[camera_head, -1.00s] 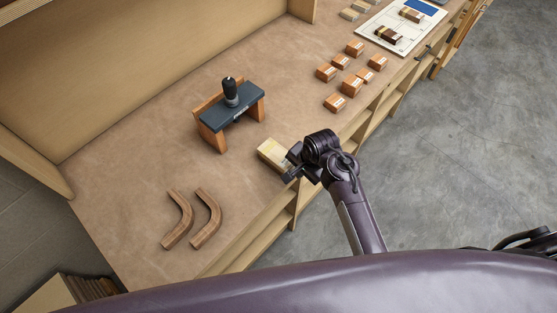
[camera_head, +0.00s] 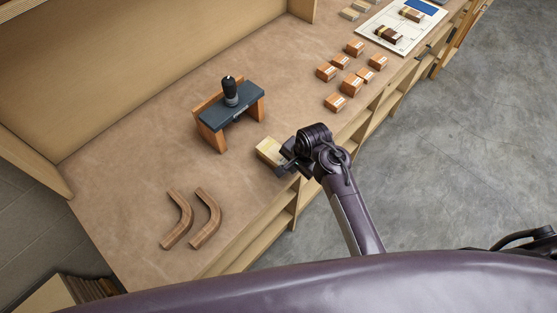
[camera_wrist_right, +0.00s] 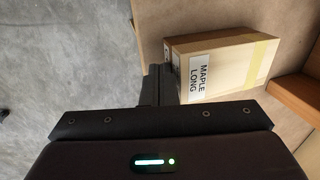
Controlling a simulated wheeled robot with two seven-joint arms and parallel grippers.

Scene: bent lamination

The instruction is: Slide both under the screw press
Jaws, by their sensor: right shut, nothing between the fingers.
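The screw press (camera_head: 232,103) stands on the bench, with a dark top plate, a black screw knob and brown wooden legs. A pale maple block (camera_head: 267,149) lies in front of its right leg, outside the press opening. In the right wrist view the block (camera_wrist_right: 225,65) shows the label "MAPLE LONG" and a yellow band. My right gripper (camera_head: 285,166) is shut and empty at the block's near end. In the wrist view its fingertips (camera_wrist_right: 162,72) are against or very close to the block's labelled end. My left gripper is not in view.
Two curved brown wooden pieces (camera_head: 205,218) lie at the front left of the bench. Several small labelled orange-brown blocks (camera_head: 352,86) sit right of the press. A white board (camera_head: 405,43) with blocks is at the far right. The bench (camera_head: 130,160) is clear left of the press.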

